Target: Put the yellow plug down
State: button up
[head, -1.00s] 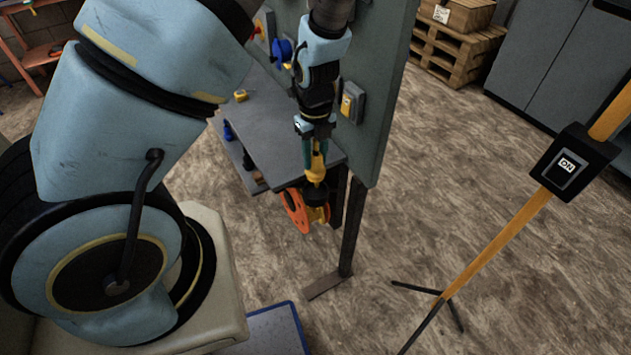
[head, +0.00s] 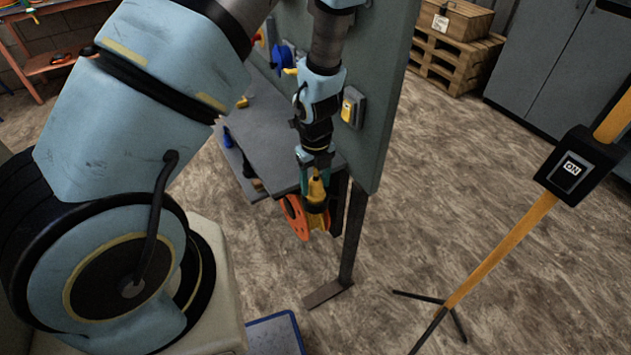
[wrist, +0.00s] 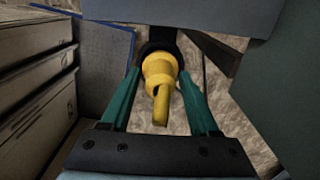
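The yellow plug (head: 317,190) has a black lower end and hangs from my gripper (head: 314,180) in the head view. It overlaps the near right corner of the grey bench (head: 265,135) and an orange reel (head: 294,216). In the wrist view the plug (wrist: 160,75) sits between the teal fingertips of my gripper (wrist: 160,72), which appear closed on its sides. Its yellow tail points back toward the wrist. Floor shows around the black end, and I see no surface touching it from below.
A metal leg (head: 352,235) stands below. A yellow pole with an ON switch (head: 570,172) is at right. Open floor lies between.

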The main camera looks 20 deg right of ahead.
aim_at(316, 179)
jog(key=shift+o, duration=0.2)
notch_tip(316, 179, up, 12)
jog(key=p, duration=0.3)
jog(key=w+a+r+n+t+h, duration=0.1)
jog(key=w+a+r+n+t, duration=0.3)
jog(key=w+a+r+n, duration=1)
jog(key=s+a+r+n+g, duration=0.1)
jog(key=s+a+n+g, duration=0.1)
jog(key=s+a+n, duration=0.9)
jog(key=s+n, duration=0.1)
jog(key=n, duration=0.6)
jog(key=shift+s+r+n+y, duration=0.3)
jog(key=shift+s+y, duration=0.1)
jog(key=shift+a+f, duration=0.1)
jog(key=shift+a, duration=0.05)
